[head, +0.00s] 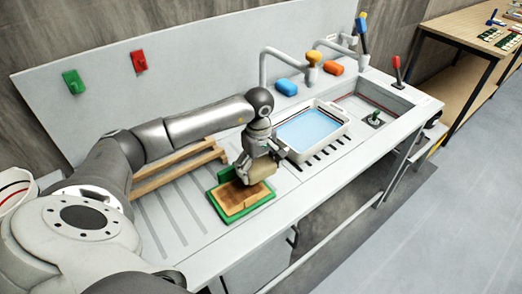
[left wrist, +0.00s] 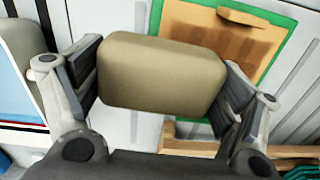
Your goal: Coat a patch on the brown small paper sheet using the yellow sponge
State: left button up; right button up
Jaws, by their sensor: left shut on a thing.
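My left gripper (head: 258,150) is shut on a dull yellow, tan-looking sponge (head: 264,168). In the left wrist view the sponge (left wrist: 160,72) sits between both fingers of the gripper (left wrist: 162,80). The brown paper sheet (head: 228,196) lies on a green board (head: 216,208) on the grey counter. The sponge is over the far right part of the board in the head view; I cannot tell whether it touches. In the left wrist view the sheet (left wrist: 196,40) and the green board (left wrist: 290,48) lie beyond the sponge. My right gripper is not in view.
A white basin (head: 345,127) of blue water stands right of the board. Wooden rails (head: 170,172) lie left of the board. Taps and a sink are at the back right. The grooved counter front left is clear.

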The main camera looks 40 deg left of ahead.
pick_arm(q)
jog(key=shift+s+r+p, duration=0.2)
jog(key=shift+r+p, duration=0.15)
jog(key=shift+r, duration=1.05)
jog(key=shift+w+r+p, duration=0.25)
jog(key=shift+r+p, duration=0.35)
jog(key=shift+r, duration=0.1)
jog(key=shift+s+r, duration=0.15)
jog(key=shift+r, duration=0.3)
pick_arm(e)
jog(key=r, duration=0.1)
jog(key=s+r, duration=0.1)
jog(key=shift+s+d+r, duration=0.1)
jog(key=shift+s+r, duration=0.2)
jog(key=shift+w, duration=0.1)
